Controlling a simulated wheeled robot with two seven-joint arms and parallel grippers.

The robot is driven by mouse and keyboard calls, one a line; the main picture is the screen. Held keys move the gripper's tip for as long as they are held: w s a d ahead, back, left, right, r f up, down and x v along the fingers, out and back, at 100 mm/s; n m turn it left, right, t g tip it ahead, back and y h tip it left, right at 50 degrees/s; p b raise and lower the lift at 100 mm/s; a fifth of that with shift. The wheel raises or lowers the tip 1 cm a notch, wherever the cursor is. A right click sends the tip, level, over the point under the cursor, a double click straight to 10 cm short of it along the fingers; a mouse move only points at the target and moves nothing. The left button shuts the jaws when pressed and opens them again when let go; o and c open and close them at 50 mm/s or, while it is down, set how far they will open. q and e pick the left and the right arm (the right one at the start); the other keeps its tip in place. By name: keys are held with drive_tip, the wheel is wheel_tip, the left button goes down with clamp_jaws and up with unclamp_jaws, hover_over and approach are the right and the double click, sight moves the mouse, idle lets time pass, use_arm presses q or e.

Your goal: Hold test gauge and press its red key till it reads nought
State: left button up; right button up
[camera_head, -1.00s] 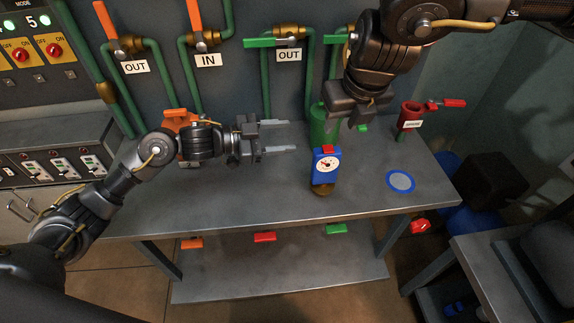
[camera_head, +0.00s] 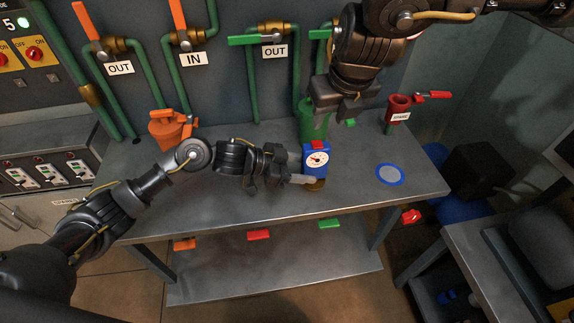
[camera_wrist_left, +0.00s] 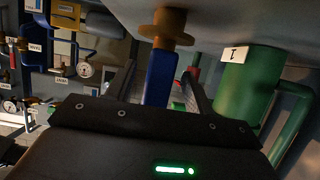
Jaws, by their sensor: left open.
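The test gauge (camera_head: 316,172) is a blue block with a round white dial, standing upright on a brass foot (camera_head: 314,186) on the grey bench. Its red key (camera_head: 318,143) is on top. The dial's reading is too small to tell. My left gripper (camera_head: 304,168) reaches it from the left, low down, with its fingers open. In the left wrist view the gauge's blue body (camera_wrist_left: 160,78) shows upside down between the two fingers. My right gripper (camera_head: 346,112) points down above and slightly right of the gauge, apart from the key; its jaw opening is unclear.
A green cylinder (camera_head: 313,122) stands close behind the gauge. The front bench is clear.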

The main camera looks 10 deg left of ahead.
sight(314, 170)
use_arm(q)
drive_tip(key=shift+x, duration=1.75)
drive_tip(key=shift+c, duration=0.4)
clamp_jaws()
use_arm(e)
drive_tip(key=shift+r, duration=0.1)
drive_tip(key=shift+c, duration=1.1)
drive_tip(key=shift+s+a+r, duration=0.1)
drive_tip(key=shift+a, duration=0.2)
drive_tip(key=shift+c, duration=1.4)
drive_tip(key=w, duration=0.1)
drive_tip(key=w+r+h, duration=0.1)
drive_tip(key=w+m+h, duration=0.1)
drive_tip(key=w, duration=0.1)
drive_tip(key=shift+a+r, duration=0.35)
drive_tip(key=shift+r, duration=0.05)
clamp_jaws()
drive_tip(key=shift+s+a+r+m+g, duration=0.1)
drive_tip(key=shift+a+r+m+g, duration=0.05)
drive_tip(key=shift+r+g, duration=0.8)
drive_tip(key=shift+a+r+m+g, duration=0.1)
drive_tip(key=shift+r+m+g, duration=0.05)
drive_tip(key=shift+r+g, duration=0.75)
